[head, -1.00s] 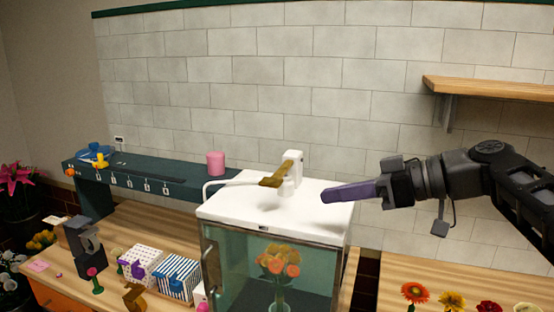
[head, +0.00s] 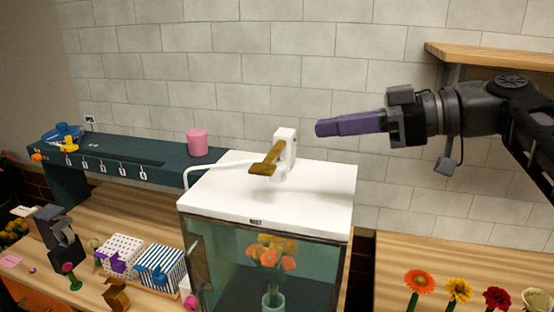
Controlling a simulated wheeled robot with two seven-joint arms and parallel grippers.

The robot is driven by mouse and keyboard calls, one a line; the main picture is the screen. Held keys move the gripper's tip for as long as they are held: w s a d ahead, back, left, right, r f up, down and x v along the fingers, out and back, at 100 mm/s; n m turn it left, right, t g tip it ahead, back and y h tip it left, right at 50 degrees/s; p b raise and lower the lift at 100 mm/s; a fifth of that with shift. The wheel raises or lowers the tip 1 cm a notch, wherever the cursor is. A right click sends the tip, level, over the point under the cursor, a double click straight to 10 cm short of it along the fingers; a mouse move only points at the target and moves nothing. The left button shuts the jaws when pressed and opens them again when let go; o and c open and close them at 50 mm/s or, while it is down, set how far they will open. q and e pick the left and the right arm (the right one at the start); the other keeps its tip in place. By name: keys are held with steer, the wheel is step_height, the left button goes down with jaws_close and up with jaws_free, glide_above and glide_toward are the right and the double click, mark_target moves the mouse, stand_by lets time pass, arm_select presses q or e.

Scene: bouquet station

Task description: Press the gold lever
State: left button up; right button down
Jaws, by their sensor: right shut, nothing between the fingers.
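The gold lever (head: 267,161) sticks out to the front left from a white dispenser fixture (head: 286,152). The fixture stands on the white top of a glass-fronted cabinet (head: 325,192). My right gripper (head: 320,128) comes in from the right with its purple fingers shut and empty. In the picture its tips are to the right of the lever and a little higher, apart from it. My left gripper is not in view.
A vase of orange flowers (head: 270,260) is inside the cabinet. A pink cylinder (head: 197,142) stands on the dark green shelf (head: 150,166) at left. A wooden wall shelf (head: 495,57) is above my right arm. Several flowers stand at lower right.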

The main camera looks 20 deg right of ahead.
mark_target(274, 153)
steer(key=shift+w+a+f+b, duration=0.5)
steer(key=shift+w+a+f, duration=0.3)
steer(key=shift+a+f, duration=0.4)
steer(key=shift+w+a+f+b, duration=0.45)
steer(key=shift+w+a+f, duration=0.45)
steer(key=shift+a, duration=0.5)
steer(key=shift+w+a+f+b, duration=0.5)
steer(key=shift+w+a+f, duration=0.2)
steer(key=shift+a+f, duration=0.5)
steer(key=shift+a, duration=0.1)
